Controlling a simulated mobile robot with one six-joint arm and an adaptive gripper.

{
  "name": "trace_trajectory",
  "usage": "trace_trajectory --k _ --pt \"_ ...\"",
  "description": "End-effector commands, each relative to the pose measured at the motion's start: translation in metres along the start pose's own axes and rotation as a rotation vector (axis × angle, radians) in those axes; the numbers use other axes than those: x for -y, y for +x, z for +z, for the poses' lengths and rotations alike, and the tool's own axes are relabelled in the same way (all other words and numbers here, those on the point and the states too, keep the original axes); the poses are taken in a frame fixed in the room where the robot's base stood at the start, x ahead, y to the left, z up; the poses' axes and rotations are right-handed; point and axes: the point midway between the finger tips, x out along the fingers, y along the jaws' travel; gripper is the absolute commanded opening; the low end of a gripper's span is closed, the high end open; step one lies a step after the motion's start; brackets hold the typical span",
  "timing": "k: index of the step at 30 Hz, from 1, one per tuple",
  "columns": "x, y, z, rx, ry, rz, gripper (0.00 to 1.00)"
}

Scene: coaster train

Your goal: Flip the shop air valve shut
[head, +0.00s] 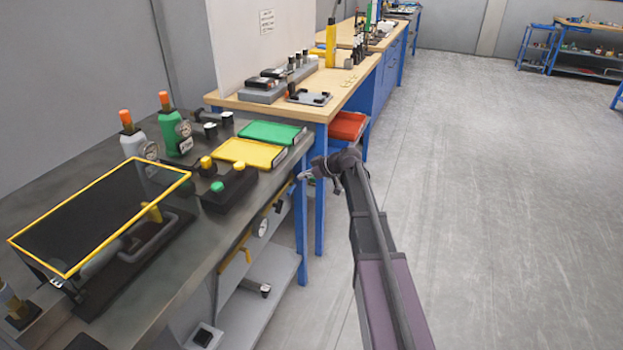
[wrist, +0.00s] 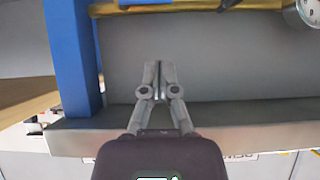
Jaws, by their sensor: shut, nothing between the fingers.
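A yellow air pipe (head: 235,254) runs under the front edge of the near workbench, with a round gauge (head: 262,227) on it. A small dark fitting (head: 278,205) sits on the pipe nearer the blue leg; I cannot tell for sure whether it is the shop air valve or how its handle is set. In the wrist view the pipe (wrist: 180,7) crosses the top, with part of the gauge (wrist: 308,10) at the top right corner. My gripper (head: 303,176) is at the bench's right front corner. Its fingers (wrist: 158,64) are shut and empty, apart from the pipe.
A blue bench leg (wrist: 72,60) stands close on the left in the wrist view. The bench top (head: 190,255) holds a yellow-framed guard (head: 130,172), a button box (head: 229,188) and yellow and green trays. A lower shelf (head: 262,280) lies beneath. The floor (head: 470,200) to the right is clear.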

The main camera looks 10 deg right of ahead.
Motion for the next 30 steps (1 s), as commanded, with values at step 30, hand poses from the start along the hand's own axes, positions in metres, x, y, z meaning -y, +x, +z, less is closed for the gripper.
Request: trace_trajectory --k 30 --pt "0.0 0.062 0.029 0.0 0.001 0.002 0.0"
